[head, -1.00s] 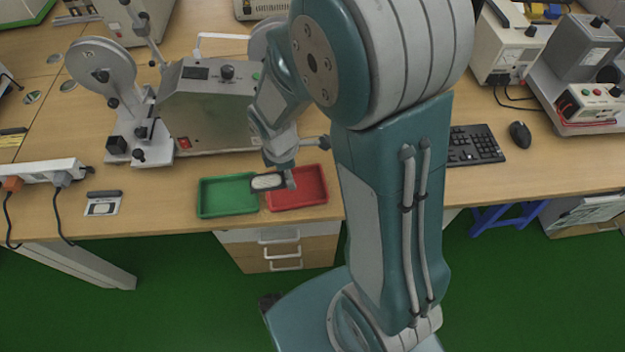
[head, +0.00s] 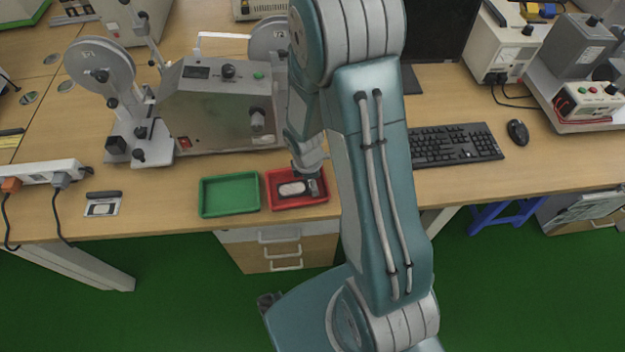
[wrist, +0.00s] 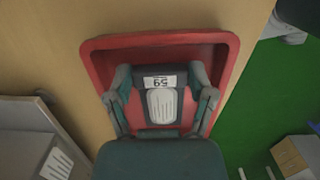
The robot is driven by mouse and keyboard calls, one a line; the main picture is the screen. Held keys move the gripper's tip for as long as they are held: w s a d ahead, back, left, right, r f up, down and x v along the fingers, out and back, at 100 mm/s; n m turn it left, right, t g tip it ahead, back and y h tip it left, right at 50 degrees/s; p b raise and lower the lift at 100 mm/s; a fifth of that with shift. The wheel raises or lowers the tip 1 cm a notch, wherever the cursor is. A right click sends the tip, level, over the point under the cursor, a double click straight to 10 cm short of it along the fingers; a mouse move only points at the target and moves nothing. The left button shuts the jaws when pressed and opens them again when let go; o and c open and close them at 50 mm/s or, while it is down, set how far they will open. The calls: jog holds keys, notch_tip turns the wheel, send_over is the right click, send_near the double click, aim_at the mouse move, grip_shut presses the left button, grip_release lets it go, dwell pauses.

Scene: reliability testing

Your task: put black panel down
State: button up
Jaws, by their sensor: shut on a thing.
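The black panel (head: 291,189) has a pale oval face and is over the red tray (head: 318,200) in the head view. In the wrist view the panel (wrist: 161,98) shows a white label with "59" and a ribbed pale oval. My gripper (wrist: 163,92) has a finger on each side of the panel and is shut on it. In the head view my gripper (head: 312,185) is at the panel's right end. The panel lies within the red tray's (wrist: 230,62) outline in the wrist view. I cannot tell whether it touches the tray's floor.
An empty green tray (head: 229,195) stands just left of the red tray. A grey test machine (head: 222,105) stands behind the trays. A keyboard (head: 455,144) and a mouse (head: 517,132) lie to the right. The desk's front edge is close to the trays.

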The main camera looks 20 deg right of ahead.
jog(key=shift+f, duration=0.1)
jog(key=o, duration=1.2)
jog(key=shift+d, duration=0.2)
jog(key=shift+a, duration=0.1)
jog(key=s+a+r+m+t, duration=0.15)
jog(key=r+m, duration=0.25)
jog(key=r, duration=0.9)
jog(key=s+a+r+m+t, duration=0.1)
jog(key=s+r+m+t, duration=0.2)
jog(key=r, duration=1)
jog(key=s+r+m, duration=0.2)
jog(key=s+m, duration=0.1)
jog(key=s+a+r+m+t, duration=0.1)
jog(key=s+r+m, duration=0.1)
jog(key=s, duration=0.1)
jog(key=s+a+r+m+y, duration=0.1)
jog(key=s+r+m, duration=0.1)
jog(key=r+m, duration=0.1)
jog(key=shift+s+m+t, duration=0.25)
jog(key=shift+s+m, duration=0.05)
jog(key=shift+s, duration=0.1)
